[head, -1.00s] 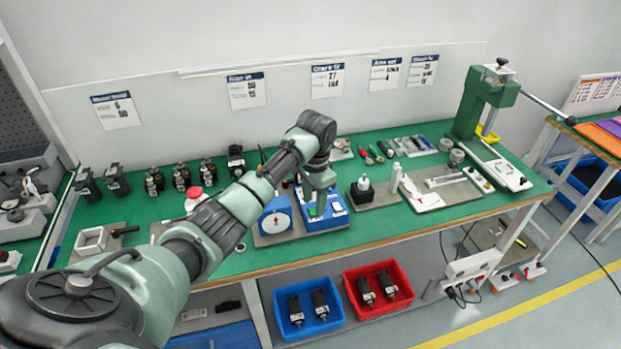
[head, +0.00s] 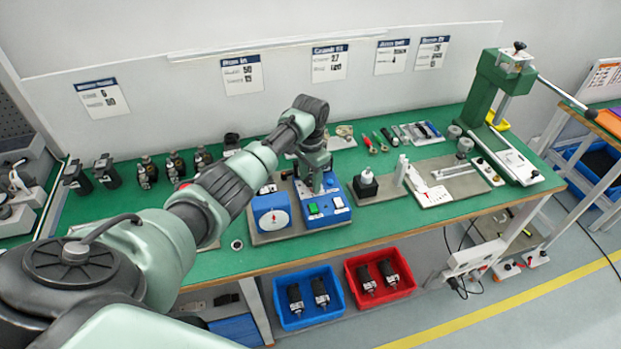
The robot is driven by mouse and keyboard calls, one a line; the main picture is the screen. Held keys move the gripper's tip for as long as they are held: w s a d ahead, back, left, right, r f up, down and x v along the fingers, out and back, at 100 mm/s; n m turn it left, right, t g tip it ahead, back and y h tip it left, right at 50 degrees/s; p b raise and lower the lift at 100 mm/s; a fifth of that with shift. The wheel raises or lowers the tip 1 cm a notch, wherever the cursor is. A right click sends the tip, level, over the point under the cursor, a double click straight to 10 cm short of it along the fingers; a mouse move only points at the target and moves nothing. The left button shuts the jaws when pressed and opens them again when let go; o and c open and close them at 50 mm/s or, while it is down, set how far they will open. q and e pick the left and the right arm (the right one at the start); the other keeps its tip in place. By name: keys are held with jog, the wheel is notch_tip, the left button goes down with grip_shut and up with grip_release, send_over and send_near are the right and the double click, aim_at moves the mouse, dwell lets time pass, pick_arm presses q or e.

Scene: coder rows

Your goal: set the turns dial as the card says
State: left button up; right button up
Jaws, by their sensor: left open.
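A blue box (head: 257,211) with a white round face and a red pointer (head: 274,219) stands on a grey plate on the green bench. Beside it is a second blue box (head: 314,217) with a green button and white labels. My left gripper (head: 318,189) is open and points down just above or at the back of this second box. It hides that part of the box, and I cannot tell whether it touches. No turns dial shows clearly. Several printed cards hang on the wall; the one above the boxes (head: 329,63) shows a number like 27, its smaller text blurred.
A black block with a white top (head: 366,185) stands just right of the boxes. A green lever press (head: 497,85) stands at the right end. Blue (head: 308,297) and red (head: 380,281) bins with dark parts sit below the bench.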

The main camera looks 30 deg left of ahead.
pick_arm(q)
jog(key=shift+s, duration=0.1)
jog(key=shift+d, duration=0.1)
grip_shut()
pick_arm(e)
jog(key=shift+w+a, duration=0.7)
jog(key=shift+a, duration=0.1)
